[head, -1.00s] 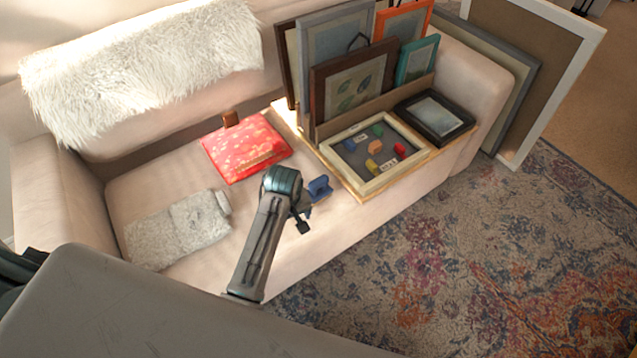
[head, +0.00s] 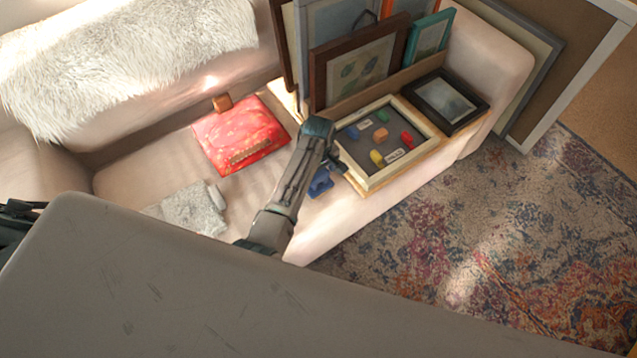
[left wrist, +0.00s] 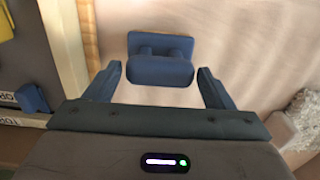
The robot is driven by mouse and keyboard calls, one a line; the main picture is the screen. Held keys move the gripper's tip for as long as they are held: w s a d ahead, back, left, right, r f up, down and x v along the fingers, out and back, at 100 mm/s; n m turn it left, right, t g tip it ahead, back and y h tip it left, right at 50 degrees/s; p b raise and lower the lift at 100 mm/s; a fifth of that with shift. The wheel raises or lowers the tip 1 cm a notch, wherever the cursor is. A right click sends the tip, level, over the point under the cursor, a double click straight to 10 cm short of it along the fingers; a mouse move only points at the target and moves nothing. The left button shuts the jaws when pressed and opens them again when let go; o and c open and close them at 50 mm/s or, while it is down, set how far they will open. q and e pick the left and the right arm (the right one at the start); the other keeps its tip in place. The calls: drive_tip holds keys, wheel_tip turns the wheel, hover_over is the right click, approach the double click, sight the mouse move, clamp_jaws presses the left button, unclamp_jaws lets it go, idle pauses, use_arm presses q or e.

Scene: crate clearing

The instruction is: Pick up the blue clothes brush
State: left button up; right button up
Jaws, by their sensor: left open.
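The blue clothes brush (head: 320,182) lies on the pale sofa seat, beside the wooden edge of the picture-frame stand. In the left wrist view the brush (left wrist: 160,70) shows a rounded block in front and a second blue part behind it. My left gripper (head: 334,164) is over the seat close to the brush and partly covers it in the head view. In the left wrist view its fingers (left wrist: 160,78) are apart, one on each side of the brush's near end, with nothing held. Whether they touch it I cannot tell. My right gripper is not in view.
A shallow frame (head: 372,184) with coloured blocks lies right of the brush. A black frame (head: 480,108) lies behind it, and upright frames (head: 318,68) stand at the back.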

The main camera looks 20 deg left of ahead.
use_arm(q)
wheel_tip(320, 180, down, 4)
drive_tip(key=shift+a+r, duration=0.1)
drive_tip(key=shift+r, duration=0.05)
drive_tip(key=c, duration=1.4)
drive_tip(key=shift+c, duration=0.3)
drive_tip(key=shift+r, duration=0.15)
